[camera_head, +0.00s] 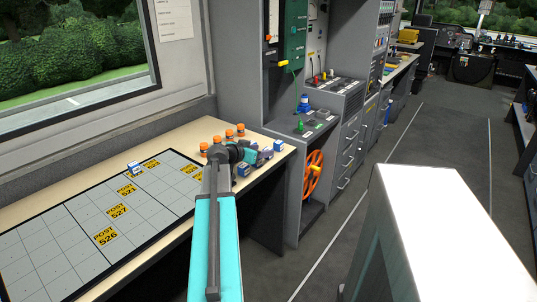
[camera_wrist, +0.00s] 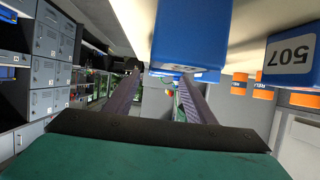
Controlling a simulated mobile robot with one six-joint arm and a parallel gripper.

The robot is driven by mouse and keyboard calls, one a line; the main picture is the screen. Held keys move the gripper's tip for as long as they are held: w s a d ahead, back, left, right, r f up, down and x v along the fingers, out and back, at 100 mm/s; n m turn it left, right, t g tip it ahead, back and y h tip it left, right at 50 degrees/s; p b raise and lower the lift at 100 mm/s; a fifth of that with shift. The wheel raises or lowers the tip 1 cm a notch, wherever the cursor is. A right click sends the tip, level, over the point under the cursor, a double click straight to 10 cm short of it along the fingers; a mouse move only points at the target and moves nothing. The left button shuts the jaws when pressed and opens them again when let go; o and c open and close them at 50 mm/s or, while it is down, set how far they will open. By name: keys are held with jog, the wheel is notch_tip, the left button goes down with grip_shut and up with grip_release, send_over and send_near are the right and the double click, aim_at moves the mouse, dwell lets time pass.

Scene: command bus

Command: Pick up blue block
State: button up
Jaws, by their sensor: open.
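Several small blue-and-white blocks stand on the desk around my gripper (camera_head: 245,154) in the head view. One blue block (camera_head: 243,170) is at the gripper's near side, and another (camera_head: 278,145) is near the desk's right end. A further block (camera_head: 133,168) stands alone on the map board. A large blue block (camera_wrist: 190,38) is close above the right finger; contact cannot be told. A block marked 507 (camera_wrist: 290,58) is farther right.
Several orange cylinders (camera_head: 229,134) stand behind the gripper on the wooden desk (camera_head: 180,135). The gridded map board (camera_head: 70,235) with yellow POST labels covers the desk's left part. A grey cabinet (camera_head: 345,110) and an orange wheel (camera_head: 313,175) are at right.

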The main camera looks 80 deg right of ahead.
aim_at(266, 149)
jog(key=shift+p+x, duration=0.4)
jog(key=shift+x, duration=1.55)
jog(key=shift+s+d+f, duration=0.2)
jog(key=shift+s+d, duration=0.25)
jog(key=shift+d, duration=0.1)
jog(key=c, duration=1.1)
jog(key=shift+w, duration=0.1)
jog(key=shift+r, duration=0.1)
